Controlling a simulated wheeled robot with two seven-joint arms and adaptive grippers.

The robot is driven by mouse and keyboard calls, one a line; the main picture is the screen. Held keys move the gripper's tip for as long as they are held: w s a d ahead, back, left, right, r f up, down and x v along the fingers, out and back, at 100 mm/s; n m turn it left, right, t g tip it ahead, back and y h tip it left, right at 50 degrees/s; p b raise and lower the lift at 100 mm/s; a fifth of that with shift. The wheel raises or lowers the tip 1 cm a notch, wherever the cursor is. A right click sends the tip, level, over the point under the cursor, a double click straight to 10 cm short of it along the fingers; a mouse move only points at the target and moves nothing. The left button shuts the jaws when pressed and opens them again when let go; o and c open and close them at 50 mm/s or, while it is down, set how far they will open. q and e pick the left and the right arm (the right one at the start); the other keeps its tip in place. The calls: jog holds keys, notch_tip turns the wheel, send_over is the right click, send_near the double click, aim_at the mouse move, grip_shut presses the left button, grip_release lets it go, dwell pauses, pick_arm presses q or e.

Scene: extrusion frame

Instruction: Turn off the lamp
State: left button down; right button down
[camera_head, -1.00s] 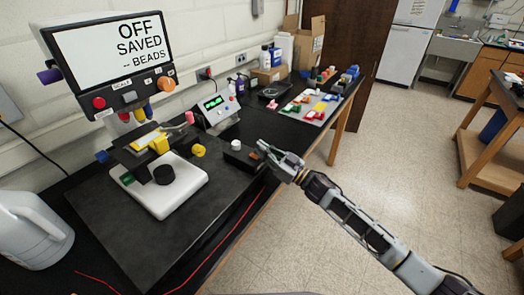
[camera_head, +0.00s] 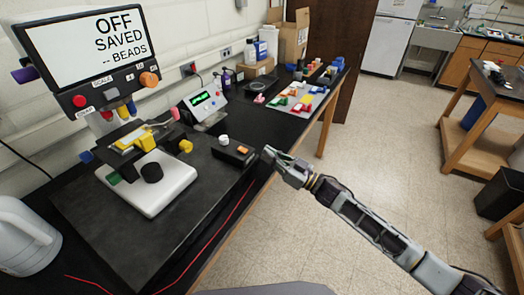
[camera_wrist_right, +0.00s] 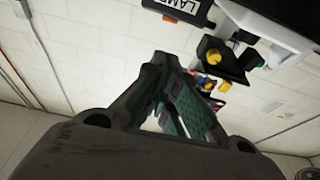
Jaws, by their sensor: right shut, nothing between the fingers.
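A small black control box (camera_head: 232,158) sits near the bench's front edge, with a white knob (camera_head: 224,140) and an orange switch (camera_head: 243,150) on top. In the right wrist view a black box with a white "LAMP" label (camera_wrist_right: 174,6) shows at the top edge. My right gripper (camera_head: 269,153) is shut and empty, just right of the control box and apart from it. Its fingers (camera_wrist_right: 165,62) also show in the right wrist view. The microscope (camera_head: 150,185) stands left of the box; its screen (camera_head: 85,42) reads "OFF SAVED -- BEADS". My left gripper is not in view.
A grey instrument with a green display (camera_head: 205,100) stands behind the control box. A tray with coloured pieces (camera_head: 300,103), bottles and cartons (camera_head: 293,40) fill the far bench. A white jug (camera_head: 25,240) stands at the left. The floor right of the bench is open.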

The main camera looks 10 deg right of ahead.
jog(key=shift+v, duration=1)
jog(key=shift+f, duration=0.2)
